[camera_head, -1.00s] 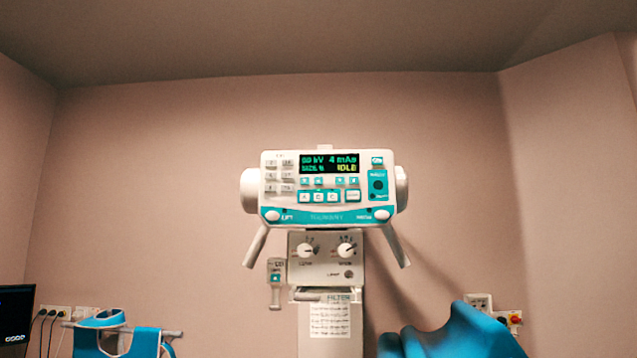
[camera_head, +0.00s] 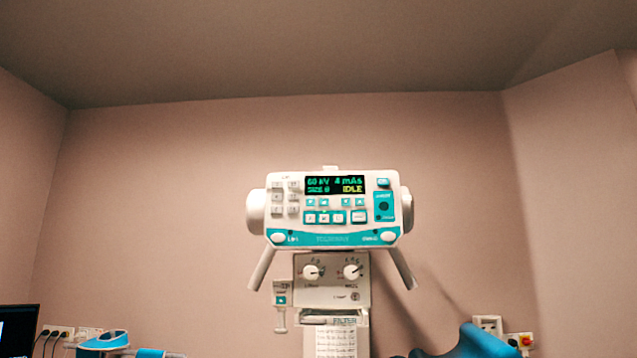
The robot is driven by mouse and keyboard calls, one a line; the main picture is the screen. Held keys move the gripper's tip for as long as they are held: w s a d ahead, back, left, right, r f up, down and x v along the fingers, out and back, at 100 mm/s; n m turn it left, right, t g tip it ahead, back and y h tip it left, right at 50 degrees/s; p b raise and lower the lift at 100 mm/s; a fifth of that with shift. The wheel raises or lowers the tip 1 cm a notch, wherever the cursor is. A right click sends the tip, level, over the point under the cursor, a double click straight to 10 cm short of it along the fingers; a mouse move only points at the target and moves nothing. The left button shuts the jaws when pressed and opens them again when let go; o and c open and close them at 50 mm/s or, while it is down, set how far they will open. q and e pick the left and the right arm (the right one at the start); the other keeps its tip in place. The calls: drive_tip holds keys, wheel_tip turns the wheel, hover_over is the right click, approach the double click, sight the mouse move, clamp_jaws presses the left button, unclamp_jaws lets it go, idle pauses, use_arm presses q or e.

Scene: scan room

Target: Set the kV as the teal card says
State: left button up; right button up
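The control panel (camera_head: 333,209) of a white and teal X-ray unit stands upright in the middle of the head view. Its display (camera_head: 335,185) reads what looks like 60 kV, 4 mAs, SIZE and a blurred character, and IDLE. Small teal arrow buttons (camera_head: 338,202) sit below the display. Their labels are too small to read. I cannot make out a teal card in this view. Neither of my grippers is in view.
Below the panel are two white knobs (camera_head: 332,272) on a plate and a printed sheet (camera_head: 335,343) under the word FILTER. A dark monitor (camera_head: 18,331) is at lower left, with a teal-blue item (camera_head: 104,340) beside it. A blue shape (camera_head: 470,343) and wall sockets (camera_head: 520,341) are at lower right.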

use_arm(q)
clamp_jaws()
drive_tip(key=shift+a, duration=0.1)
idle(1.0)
